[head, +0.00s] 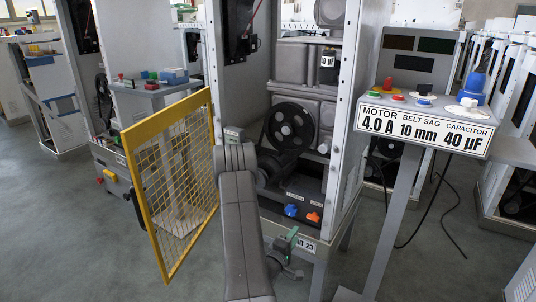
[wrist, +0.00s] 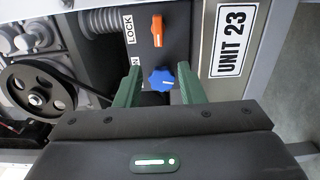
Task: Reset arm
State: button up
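My gripper (wrist: 160,68) shows in the wrist view as two green fingers spread apart. They are open, with the blue star-shaped knob (wrist: 161,79) between them in the picture and a gap on each side. The fingers hold nothing that I can see. In the head view my arm reaches down in front of the open dispenser frame, with part of the green gripper (head: 281,242) low near the UNIT 23 label (head: 304,244). The blue knob (head: 291,210) and the orange knob (head: 314,217) sit on the low panel. The orange knob also shows in the wrist view (wrist: 157,30).
A yellow mesh door (head: 172,180) stands open left of my arm. A black pulley wheel (head: 290,126) is inside the frame. A sloped post with a button box (head: 425,122) stands at the right. Other units stand behind. Grey floor is free at the lower left.

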aim_at(307, 217)
jog(key=b+x, duration=0.2)
jog(key=x, duration=0.9)
jog(key=shift+w+d, duration=0.1)
